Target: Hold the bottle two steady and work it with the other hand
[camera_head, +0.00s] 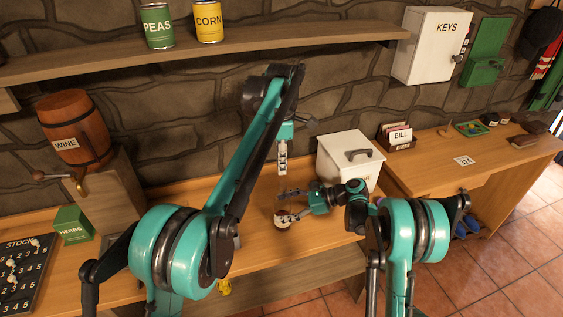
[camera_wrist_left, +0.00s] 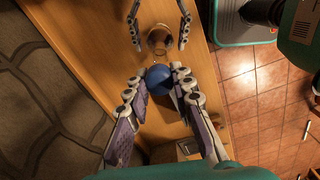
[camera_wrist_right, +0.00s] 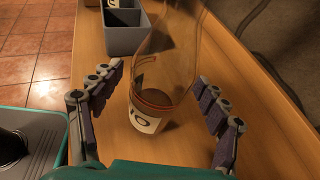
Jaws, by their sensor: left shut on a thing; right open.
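Bottle two is clear glass with a white label and dark contents; it stands on the table in the right wrist view (camera_wrist_right: 150,118). It also shows low in the head view (camera_head: 283,221) and in the left wrist view (camera_wrist_left: 159,42). My right gripper (camera_head: 290,203) is open, its fingers on either side of the bottle; they also show in the right wrist view (camera_wrist_right: 160,88). My left gripper (camera_head: 283,172) points down above the bottle, shut on a blue ball-shaped stopper (camera_wrist_left: 158,76). Whether the stopper touches the bottle neck is unclear.
A grey divided tray (camera_wrist_right: 124,38) stands on the table near the bottle. A white lidded box (camera_head: 345,163) stands behind my right gripper. A wine barrel (camera_head: 75,125) and a green herbs box (camera_head: 72,223) are at left. A side table (camera_head: 440,165) is at right.

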